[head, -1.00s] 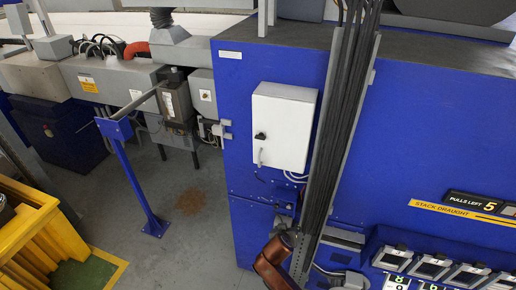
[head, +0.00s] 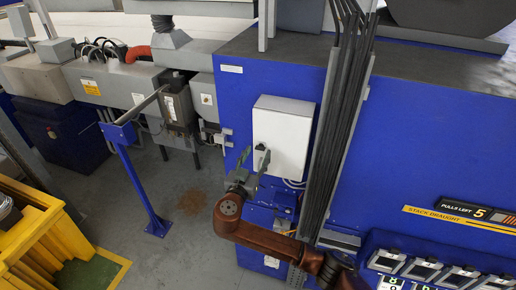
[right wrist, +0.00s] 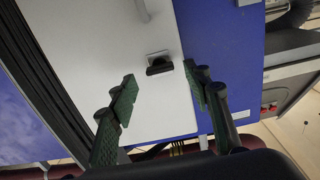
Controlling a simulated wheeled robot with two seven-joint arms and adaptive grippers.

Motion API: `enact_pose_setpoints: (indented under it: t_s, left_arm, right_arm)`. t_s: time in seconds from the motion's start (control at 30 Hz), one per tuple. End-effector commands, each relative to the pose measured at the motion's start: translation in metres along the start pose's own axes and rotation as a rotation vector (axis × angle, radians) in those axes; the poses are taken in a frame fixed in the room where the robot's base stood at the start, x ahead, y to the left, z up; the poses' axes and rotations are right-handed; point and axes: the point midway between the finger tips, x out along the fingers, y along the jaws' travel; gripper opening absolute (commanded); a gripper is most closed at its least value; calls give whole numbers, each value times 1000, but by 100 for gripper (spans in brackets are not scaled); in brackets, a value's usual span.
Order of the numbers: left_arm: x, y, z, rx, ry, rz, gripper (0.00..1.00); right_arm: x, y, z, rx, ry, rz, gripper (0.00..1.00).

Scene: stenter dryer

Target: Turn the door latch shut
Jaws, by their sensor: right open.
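The door latch (head: 262,148) is a small black turn piece on the white cabinet door (head: 291,125), which is mounted on the blue machine. In the right wrist view the latch (right wrist: 159,67) is a black bar on a small grey plate, lying roughly level across the picture. My right gripper (head: 255,160) is open and in front of the latch's side of the door, partly hiding it in the head view. In the right wrist view its fingers (right wrist: 160,78) are spread either side of the latch, apparently apart from it. My left gripper is not in view.
A grey cable tray (head: 340,130) with black cables runs close right of the white door. A blue post (head: 137,180) with a grey bar stands at the left. A yellow crate (head: 40,215) is at the lower left. Open floor lies between post and machine.

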Motion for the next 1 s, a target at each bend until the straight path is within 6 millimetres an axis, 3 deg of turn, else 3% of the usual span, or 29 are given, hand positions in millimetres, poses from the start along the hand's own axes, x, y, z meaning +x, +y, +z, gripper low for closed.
enact_pose_setpoints:
  t_s: [0.2, 0.47, 1.0]
  left_arm:
    - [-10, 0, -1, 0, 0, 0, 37]
    - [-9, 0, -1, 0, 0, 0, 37]
    - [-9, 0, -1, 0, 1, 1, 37]
  right_arm:
    - [18, 0, -1, -1, 0, 0, 45]
    - [19, 0, 1, 0, -1, -1, 45]
    - [19, -1, 1, 0, -1, -2, 9]
